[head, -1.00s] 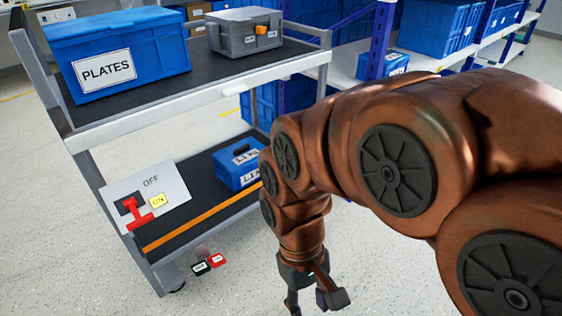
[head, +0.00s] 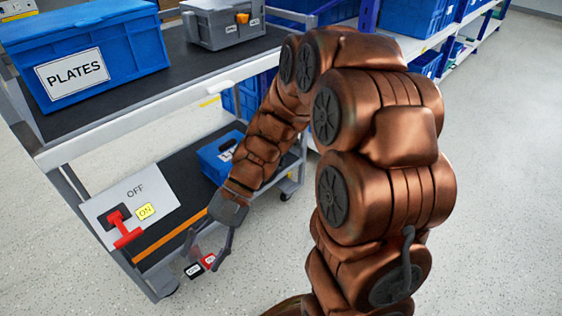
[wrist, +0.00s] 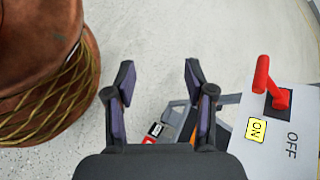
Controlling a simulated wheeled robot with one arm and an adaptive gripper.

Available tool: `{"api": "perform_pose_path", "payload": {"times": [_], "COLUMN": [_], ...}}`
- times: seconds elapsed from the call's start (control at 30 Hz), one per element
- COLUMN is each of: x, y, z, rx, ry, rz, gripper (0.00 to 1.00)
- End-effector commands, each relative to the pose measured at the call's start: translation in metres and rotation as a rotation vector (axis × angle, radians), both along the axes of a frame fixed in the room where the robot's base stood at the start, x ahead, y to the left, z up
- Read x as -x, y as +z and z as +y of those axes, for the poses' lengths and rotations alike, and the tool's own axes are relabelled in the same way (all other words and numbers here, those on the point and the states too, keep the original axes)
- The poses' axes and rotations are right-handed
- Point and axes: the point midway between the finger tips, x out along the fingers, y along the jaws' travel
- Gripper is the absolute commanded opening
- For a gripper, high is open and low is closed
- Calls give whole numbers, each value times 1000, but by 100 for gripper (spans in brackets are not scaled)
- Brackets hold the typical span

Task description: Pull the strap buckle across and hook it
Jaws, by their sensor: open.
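No strap buckle is clearly recognizable. An orange strip (head: 170,238), possibly a strap, runs along the front of the cart's lower shelf. A small labelled black-and-red piece (head: 208,261) shows below the shelf edge; it also shows in the wrist view (wrist: 155,131). I cannot tell whether it is a buckle. My gripper (head: 205,254) is open, in front of the lower shelf, and overlaps this piece in the head view. In the wrist view, my gripper (wrist: 159,76) has both fingers spread with nothing held between the tips.
A white panel (head: 112,207) marked OFF, with a red handle (head: 127,236) and a yellow ON label (head: 145,211), stands left of my gripper. A blue bin (head: 212,160) sits on the lower shelf. The PLATES bin (head: 120,75) is above. Floor at right is clear.

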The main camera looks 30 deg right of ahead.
Motion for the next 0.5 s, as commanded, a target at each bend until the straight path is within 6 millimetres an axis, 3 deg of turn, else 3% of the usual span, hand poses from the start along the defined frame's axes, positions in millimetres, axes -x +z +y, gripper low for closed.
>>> {"api": "perform_pose_path", "payload": {"times": [0.27, 0.5], "x": [-87, -163], "y": [-2, -15], "z": [-13, -53], "rx": [-222, -402], "ry": [-304, -581], "rz": [101, 169], "gripper": [54, 54]}}
